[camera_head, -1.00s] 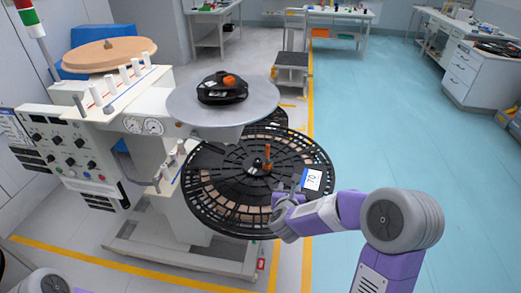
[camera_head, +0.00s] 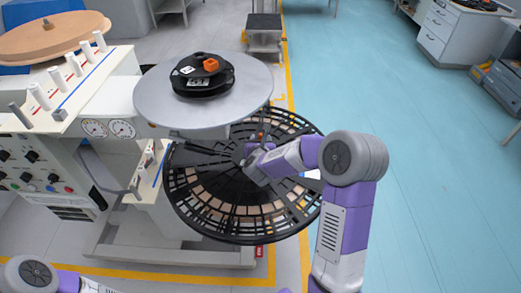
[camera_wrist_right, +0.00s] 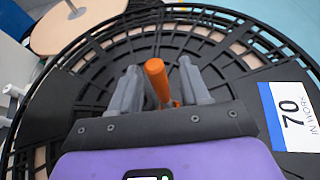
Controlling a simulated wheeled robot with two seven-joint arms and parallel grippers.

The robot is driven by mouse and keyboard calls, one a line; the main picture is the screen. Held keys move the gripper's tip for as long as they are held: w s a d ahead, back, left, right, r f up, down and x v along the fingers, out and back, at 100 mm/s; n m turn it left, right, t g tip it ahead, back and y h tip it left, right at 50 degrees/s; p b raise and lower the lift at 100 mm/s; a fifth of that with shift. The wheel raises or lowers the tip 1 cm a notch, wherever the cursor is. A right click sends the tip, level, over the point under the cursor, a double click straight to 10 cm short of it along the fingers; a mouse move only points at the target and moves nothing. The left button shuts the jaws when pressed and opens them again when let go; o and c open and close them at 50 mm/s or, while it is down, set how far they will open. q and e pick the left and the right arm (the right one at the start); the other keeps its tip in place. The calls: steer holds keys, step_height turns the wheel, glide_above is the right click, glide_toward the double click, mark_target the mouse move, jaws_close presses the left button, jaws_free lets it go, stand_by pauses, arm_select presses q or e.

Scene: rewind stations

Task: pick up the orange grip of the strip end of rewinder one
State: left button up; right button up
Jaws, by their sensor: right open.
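The orange grip (camera_wrist_right: 156,76) stands up from the black spoked reel in the right wrist view. Only a small bit of this grip (camera_head: 260,136) shows in the head view, beside my right gripper (camera_head: 254,152). My right gripper is open, and in the wrist view its two grey fingers (camera_wrist_right: 160,88) are on either side of the grip. I cannot tell whether either finger touches it. The strip end itself cannot be made out. Of my left arm only a part shows at the bottom left of the head view; its gripper is out of sight.
The large black reel (camera_head: 205,222) lies flat under my right gripper. A grey round plate (camera_head: 150,108) above it carries a small black hub with an orange block (camera_head: 211,65). A white card marked 70 (camera_wrist_right: 297,115) lies on the reel. The machine panel (camera_head: 50,165) stands at left.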

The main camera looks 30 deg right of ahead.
steer(key=shift+x, duration=0.8)
jaws_close()
steer(key=shift+r, duration=0.1)
steer(key=shift+r, duration=0.45)
steer(key=s+a+r+b, duration=0.1)
steer(key=s+a+b, duration=0.1)
steer(key=s+a, duration=0.2)
steer(key=s+a+r+b, duration=0.1)
steer(key=s+a, duration=0.4)
steer(key=s, duration=0.6)
steer(key=shift+s+a+r+b, duration=0.2)
steer(key=shift+b, duration=0.7)
